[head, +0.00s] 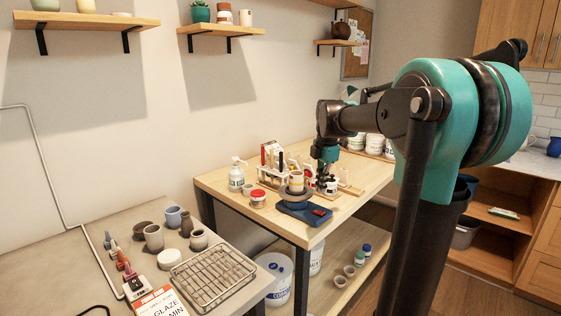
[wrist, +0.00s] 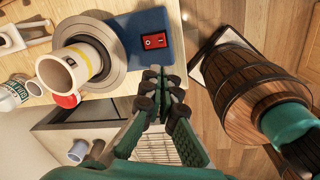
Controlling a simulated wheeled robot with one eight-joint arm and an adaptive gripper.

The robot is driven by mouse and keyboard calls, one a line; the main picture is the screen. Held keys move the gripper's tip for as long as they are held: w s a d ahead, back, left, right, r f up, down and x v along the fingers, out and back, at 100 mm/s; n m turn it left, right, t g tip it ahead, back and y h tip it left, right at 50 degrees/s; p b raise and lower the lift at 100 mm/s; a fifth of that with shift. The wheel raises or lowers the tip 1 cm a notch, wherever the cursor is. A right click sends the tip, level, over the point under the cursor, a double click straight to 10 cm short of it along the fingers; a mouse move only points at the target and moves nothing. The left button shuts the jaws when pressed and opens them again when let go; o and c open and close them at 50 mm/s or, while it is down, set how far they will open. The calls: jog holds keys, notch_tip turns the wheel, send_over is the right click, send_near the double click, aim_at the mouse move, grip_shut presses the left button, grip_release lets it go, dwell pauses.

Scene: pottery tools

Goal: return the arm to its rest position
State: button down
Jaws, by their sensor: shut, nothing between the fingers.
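My gripper (head: 328,186) hangs from the end of my arm over the wooden table (head: 366,178) in the head view. It is near the right side of a blue device, and the space between its tips and the tabletop is hard to judge. In the wrist view my gripper's fingers (wrist: 163,82) are together, with nothing between them. The blue device (wrist: 158,22) with a red switch (wrist: 155,40) is above the fingertips in that view. A white mug with a yellow band (wrist: 75,68) stands on its grey round plate (wrist: 118,50).
A rack of tools (head: 268,178), a pump bottle (head: 236,175) and a red-labelled jar (head: 258,198) stand left of my gripper. White tubs (head: 374,144) stand behind. A grey table (head: 75,250) at the left holds cups, a wire rack (head: 212,277) and a sign (head: 162,306).

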jog(key=s+d+f+m+t, duration=0.2)
jog(key=s+f+m+t, duration=0.1)
jog(key=s+f+m, duration=1.9)
jog(key=shift+s+f, duration=0.2)
jog(key=shift+s, duration=0.75)
